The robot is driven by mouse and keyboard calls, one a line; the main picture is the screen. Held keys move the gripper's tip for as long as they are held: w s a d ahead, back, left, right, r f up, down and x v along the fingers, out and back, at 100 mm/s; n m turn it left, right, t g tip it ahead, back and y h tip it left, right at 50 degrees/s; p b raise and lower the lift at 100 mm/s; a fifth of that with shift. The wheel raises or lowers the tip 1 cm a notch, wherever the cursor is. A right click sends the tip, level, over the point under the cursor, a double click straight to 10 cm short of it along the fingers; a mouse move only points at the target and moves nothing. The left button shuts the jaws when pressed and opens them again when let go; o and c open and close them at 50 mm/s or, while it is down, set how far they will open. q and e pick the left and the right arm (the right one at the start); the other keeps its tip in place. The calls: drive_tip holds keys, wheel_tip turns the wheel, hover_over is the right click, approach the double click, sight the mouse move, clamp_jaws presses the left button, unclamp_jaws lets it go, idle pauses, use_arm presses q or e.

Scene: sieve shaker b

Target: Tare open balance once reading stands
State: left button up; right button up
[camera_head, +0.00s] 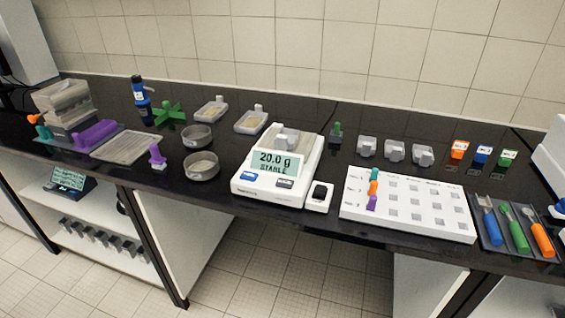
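The open balance (245,190) stands at the front middle of the black bench. Its display (277,163) reads "20.0 g" and "STABLE". A blue button (250,175) and a paler button (285,183) sit on its front panel below the display. A grey block-like item (287,138) rests on top of the balance, behind the display; whether it is a weight or a vessel I cannot tell. A small white unit with a black top (319,193) sits beside the balance's right front corner. Neither of my grippers shows in the head view.
Two round pans (202,166) and two pale trays (211,109) lie left of the balance. A white board with grey squares (410,203) and a tool rack (512,228) lie right. Several grey weights (394,150) stand behind the board. A tiled wall (330,50) closes the back.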

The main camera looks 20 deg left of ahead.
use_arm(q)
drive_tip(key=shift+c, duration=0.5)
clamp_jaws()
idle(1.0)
